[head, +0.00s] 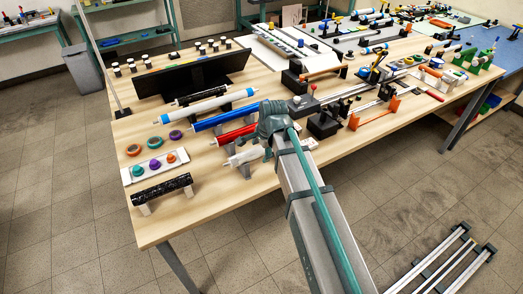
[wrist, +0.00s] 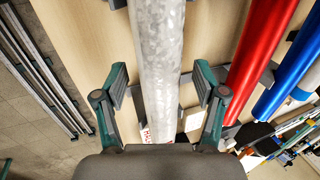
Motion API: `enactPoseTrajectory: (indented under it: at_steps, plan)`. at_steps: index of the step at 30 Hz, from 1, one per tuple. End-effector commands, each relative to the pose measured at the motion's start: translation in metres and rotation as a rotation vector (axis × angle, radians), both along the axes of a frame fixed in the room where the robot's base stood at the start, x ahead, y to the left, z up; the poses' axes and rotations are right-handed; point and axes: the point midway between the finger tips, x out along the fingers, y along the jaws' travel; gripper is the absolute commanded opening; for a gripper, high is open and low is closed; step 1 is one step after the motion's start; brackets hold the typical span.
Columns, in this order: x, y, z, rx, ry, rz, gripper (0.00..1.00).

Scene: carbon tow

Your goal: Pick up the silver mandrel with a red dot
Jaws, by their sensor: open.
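The silver mandrel (wrist: 161,50), a mottled grey tube, runs up the middle of the wrist view. My gripper (wrist: 160,82) is open, with one finger on each side of the mandrel and a gap to it on both sides. A small white patch with red marks shows beside the mandrel's lower end; I cannot make out a red dot on the tube. In the head view, my gripper (head: 268,148) is over the front row of tubes and hides much of the mandrel (head: 242,157).
A red tube (wrist: 262,55) and a blue tube (wrist: 290,65) lie to the right in the wrist view, on supports. In the head view, a black carbon tube (head: 162,189) lies at the table's front left. Bare wooden table (head: 215,195) lies in front of the tubes.

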Motion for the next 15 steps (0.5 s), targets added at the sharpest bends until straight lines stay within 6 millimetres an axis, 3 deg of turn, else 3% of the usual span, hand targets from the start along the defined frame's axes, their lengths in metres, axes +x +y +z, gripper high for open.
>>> enactPoseTrajectory:
  at_steps: [2, 13, 15]
  plan:
    - [-0.0001, -0.0001, 0.0000, 0.000, 0.000, 0.000, 0.62]
    - [-0.0003, 0.0000, 0.0001, -0.001, 0.001, 0.000, 0.01]
    - [-0.0001, 0.0000, 0.0005, 0.000, 0.000, 0.000, 0.00]
